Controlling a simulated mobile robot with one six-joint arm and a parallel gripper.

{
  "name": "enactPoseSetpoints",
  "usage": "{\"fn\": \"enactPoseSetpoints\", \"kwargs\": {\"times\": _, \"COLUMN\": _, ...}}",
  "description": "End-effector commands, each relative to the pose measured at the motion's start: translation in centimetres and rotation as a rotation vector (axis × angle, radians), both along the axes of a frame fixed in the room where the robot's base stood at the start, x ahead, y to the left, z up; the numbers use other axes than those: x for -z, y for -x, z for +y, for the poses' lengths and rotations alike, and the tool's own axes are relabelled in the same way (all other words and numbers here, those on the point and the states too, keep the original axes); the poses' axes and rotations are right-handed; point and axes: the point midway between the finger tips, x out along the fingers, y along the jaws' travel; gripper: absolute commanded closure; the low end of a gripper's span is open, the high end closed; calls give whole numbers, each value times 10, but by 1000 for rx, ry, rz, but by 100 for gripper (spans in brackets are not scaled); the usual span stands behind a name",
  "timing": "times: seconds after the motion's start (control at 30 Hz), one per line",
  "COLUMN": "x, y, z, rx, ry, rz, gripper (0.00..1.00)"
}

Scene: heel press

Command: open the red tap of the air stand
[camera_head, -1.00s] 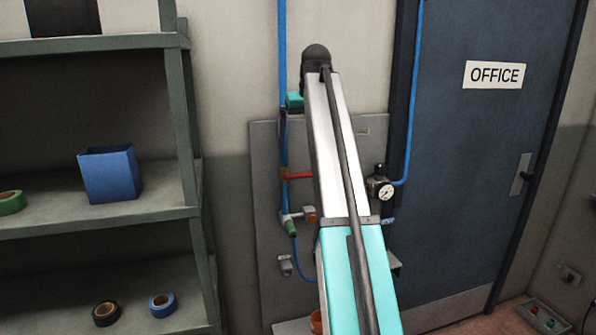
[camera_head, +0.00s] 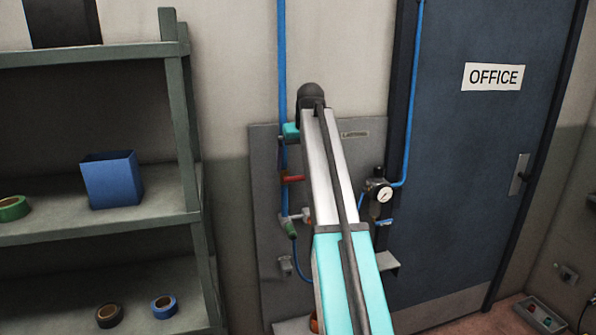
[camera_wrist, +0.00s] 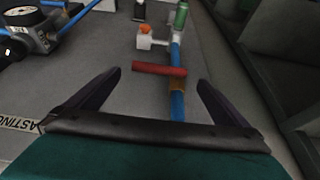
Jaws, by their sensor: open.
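The red tap handle (camera_head: 293,180) sits on the blue vertical pipe of the grey air stand panel (camera_head: 264,220), left of my arm. In the wrist view the red handle (camera_wrist: 160,69) lies crosswise, its right end meeting the blue pipe (camera_wrist: 177,104) by a brass-coloured fitting. My gripper (camera_wrist: 160,77) is open, one dark finger on each side of the handle and pipe. The handle shows between the fingertips; I cannot tell how far in front of it they are. In the head view my arm hides part of the panel, and the fingers are not clear.
A round gauge (camera_head: 384,194) with blue hose is right of my arm, beside the blue office door (camera_head: 450,170). A white valve with an orange button (camera_wrist: 146,38) and a green fitting (camera_wrist: 181,17) are near the tap. Shelving (camera_head: 190,150) stands left.

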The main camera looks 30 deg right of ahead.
Motion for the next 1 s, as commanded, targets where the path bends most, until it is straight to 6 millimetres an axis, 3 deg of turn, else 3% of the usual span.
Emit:
{"fn": "enactPoseSetpoints", "kwargs": {"times": 0.4, "x": 38, "y": -15, "z": -3, "rx": -1, "ry": 0, "rz": 1, "gripper": 0}}
{"fn": "enactPoseSetpoints", "kwargs": {"times": 0.87, "x": 45, "y": -18, "z": -3, "rx": -2, "ry": 0, "rz": 1, "gripper": 0}}
{"fn": "enactPoseSetpoints", "kwargs": {"times": 1.0, "x": 45, "y": -19, "z": -2, "rx": -3, "ry": 0, "rz": 1, "gripper": 24}}
